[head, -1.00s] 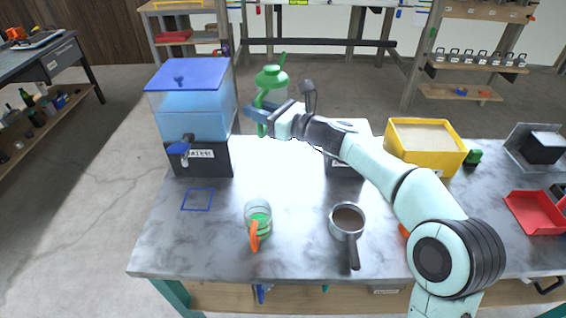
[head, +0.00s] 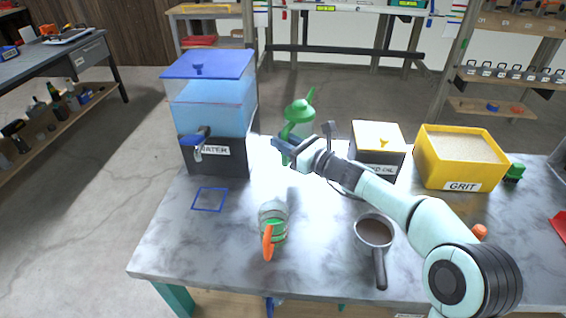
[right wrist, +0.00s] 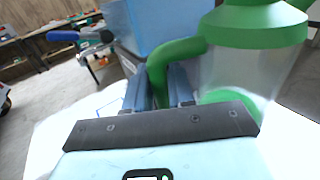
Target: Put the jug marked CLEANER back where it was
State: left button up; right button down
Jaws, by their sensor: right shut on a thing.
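A clear jug with a green lid and green handle (head: 300,112) is in my right gripper (head: 284,150), near the back edge of the table. In the right wrist view the jug (right wrist: 258,62) stands close to the right of the fingers, and the gripper (right wrist: 160,88) is shut on its green handle (right wrist: 172,56). No CLEANER mark shows on the visible side. The jug's base is hidden, so I cannot tell whether it touches the table. My left gripper is not in view.
A blue-lidded WATER dispenser (head: 212,100) stands left of the jug. A blue square outline (head: 209,199), a clear cup with orange handle (head: 273,222) and a pan (head: 374,232) are in front.

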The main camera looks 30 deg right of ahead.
aim_at(287, 161)
notch_tip(287, 161, down, 3)
jog(key=shift+b, duration=0.5)
notch_tip(287, 161, down, 2)
jog(key=shift+f+b, duration=0.2)
jog(key=shift+b, duration=0.2)
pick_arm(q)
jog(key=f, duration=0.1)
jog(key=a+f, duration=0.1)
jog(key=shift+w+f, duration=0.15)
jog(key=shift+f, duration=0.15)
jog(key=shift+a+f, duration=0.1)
pick_arm(e)
jog(key=shift+f, duration=0.1)
jog(key=shift+f, duration=0.1)
jog(key=c, duration=1)
grip_release()
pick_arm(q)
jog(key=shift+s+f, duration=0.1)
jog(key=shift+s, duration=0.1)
pick_arm(e)
jog(key=shift+o, duration=0.2)
